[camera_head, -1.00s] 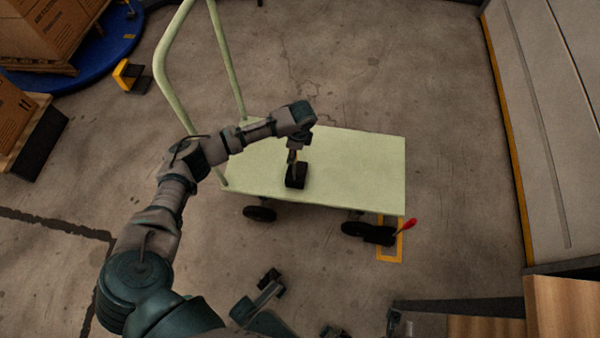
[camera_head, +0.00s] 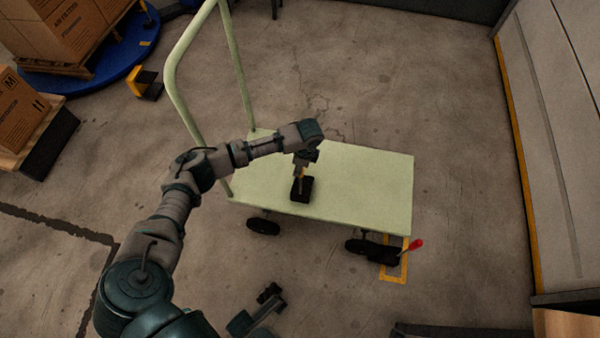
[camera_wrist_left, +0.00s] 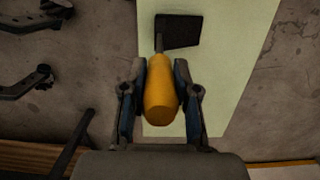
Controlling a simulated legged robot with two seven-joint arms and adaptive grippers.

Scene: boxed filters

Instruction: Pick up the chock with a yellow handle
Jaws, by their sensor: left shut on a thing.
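The chock is a black block (camera_head: 301,190) with a yellow handle that stands up from it. It is over the pale green deck of the cart (camera_head: 375,185), near the middle of the front edge. I cannot tell whether its base touches the deck. My left gripper (camera_head: 300,168) reaches down from above and is shut on the yellow handle. In the left wrist view the handle (camera_wrist_left: 160,95) sits between the two fingers, with the black block (camera_wrist_left: 178,30) beyond it.
A second black chock with a red handle (camera_head: 416,244) is on the floor by the cart's right front wheel, at a yellow floor marking (camera_head: 393,277). Cartons (camera_head: 62,35) stand back left. A yellow and black stop (camera_head: 146,84) is nearby. Open floor surrounds the cart.

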